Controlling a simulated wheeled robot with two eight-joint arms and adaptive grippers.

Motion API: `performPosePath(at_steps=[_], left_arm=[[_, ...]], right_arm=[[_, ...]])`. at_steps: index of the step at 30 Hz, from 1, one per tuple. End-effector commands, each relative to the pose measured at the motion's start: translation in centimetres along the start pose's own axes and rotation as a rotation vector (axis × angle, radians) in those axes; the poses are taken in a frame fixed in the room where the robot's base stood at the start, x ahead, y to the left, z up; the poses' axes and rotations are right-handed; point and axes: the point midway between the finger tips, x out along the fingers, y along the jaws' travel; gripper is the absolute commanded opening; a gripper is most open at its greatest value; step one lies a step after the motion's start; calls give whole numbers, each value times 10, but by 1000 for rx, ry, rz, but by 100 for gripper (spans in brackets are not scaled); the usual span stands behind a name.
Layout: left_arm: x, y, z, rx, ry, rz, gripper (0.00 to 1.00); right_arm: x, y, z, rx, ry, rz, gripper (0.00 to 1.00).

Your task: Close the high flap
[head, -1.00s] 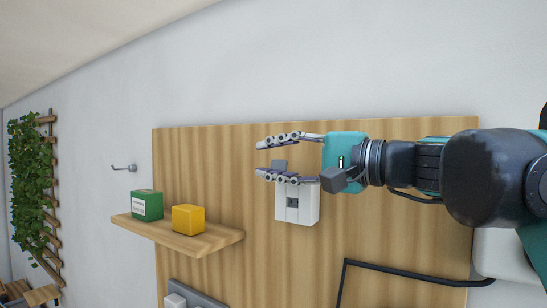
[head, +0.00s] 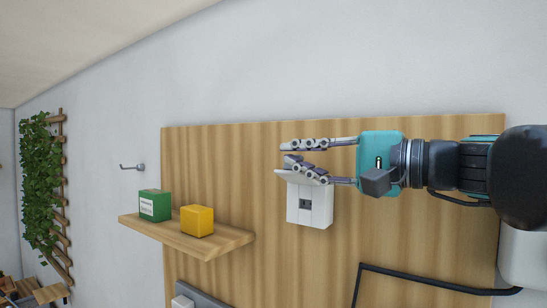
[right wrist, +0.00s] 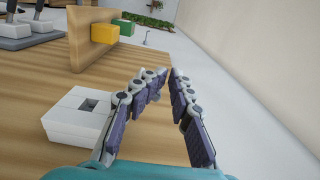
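A white socket box (head: 311,212) with a dark square opening is mounted on the wooden wall panel. Its flap (head: 282,174) sticks out from the top edge, tilted outward, so the front is uncovered. My right gripper (head: 288,152) comes in from the right, just above the flap. Its two fingers are apart with a narrow gap and nothing between them. The lower finger overlaps the flap; I cannot tell whether they touch. In the right wrist view the box (right wrist: 76,118) is left of the fingers (right wrist: 167,74), and the flap is not clear. My left gripper is not in view.
A wooden shelf (head: 226,238) with a green box (head: 155,205) and a yellow block (head: 197,221) juts out to the left. A hook (head: 137,167) is on the wall. A black pipe (head: 430,280) runs below. The panel (head: 225,155) above the shelf is clear.

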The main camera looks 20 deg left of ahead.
Motion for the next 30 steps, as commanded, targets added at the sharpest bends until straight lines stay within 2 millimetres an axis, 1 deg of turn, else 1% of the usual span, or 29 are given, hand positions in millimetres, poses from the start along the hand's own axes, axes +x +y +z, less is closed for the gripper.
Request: performPosePath(at_steps=[1, 18, 22, 30], left_arm=[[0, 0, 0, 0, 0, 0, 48], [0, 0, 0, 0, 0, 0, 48], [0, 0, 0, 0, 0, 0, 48], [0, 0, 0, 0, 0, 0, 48]], right_arm=[[-6, 2, -9, -3, 25, 4, 31], [-48, 0, -5, 1, 19, 0, 31], [-54, 0, -4, 1, 17, -1, 31], [-54, 0, -3, 2, 14, -1, 31]])
